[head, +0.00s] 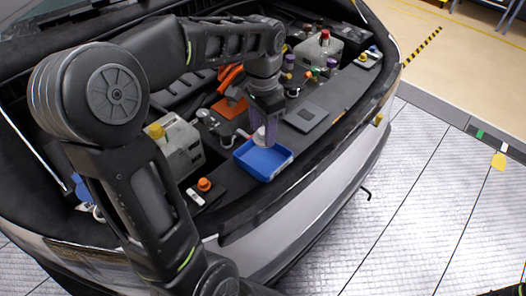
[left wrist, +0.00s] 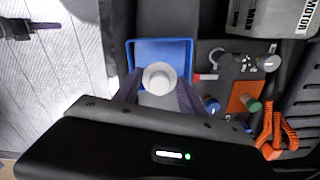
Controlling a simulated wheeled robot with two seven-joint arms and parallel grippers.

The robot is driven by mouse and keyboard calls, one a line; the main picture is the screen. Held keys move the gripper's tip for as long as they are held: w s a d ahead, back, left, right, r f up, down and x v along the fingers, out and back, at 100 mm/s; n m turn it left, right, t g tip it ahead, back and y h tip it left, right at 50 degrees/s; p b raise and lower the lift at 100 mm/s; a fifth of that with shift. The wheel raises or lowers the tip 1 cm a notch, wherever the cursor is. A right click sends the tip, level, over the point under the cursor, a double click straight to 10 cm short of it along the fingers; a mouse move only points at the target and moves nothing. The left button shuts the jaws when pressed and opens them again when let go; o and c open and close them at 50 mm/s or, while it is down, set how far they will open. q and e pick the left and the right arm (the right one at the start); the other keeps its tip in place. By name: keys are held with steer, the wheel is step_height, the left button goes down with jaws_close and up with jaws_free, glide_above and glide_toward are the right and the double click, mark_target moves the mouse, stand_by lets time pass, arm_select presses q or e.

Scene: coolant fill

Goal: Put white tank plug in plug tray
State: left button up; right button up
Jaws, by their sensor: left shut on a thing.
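In the left wrist view the white tank plug (left wrist: 159,78) sits between the two fingers (left wrist: 158,92), over the blue tray (left wrist: 137,52). The tray looks empty apart from what the gripper hides. I cannot tell whether the plug touches the tray.
A grey box with a yellow cap (head: 177,147) stands left of the tray. An orange cap (head: 204,184) lies near the front edge. A grey flat panel (head: 306,117) lies right of the tray. Another grey box with a red cap (head: 320,50) stands farther back.

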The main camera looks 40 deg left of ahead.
mark_target(263, 139)
arm_select(q)
steer(key=shift+f, duration=1.9)
steer(key=shift+f, duration=1.85)
steer(key=o, duration=1.1)
steer(key=shift+f, duration=0.1)
steer(key=shift+c, duration=0.2)
step_height(263, 139, up, 12)
steer(key=shift+r, duration=0.15)
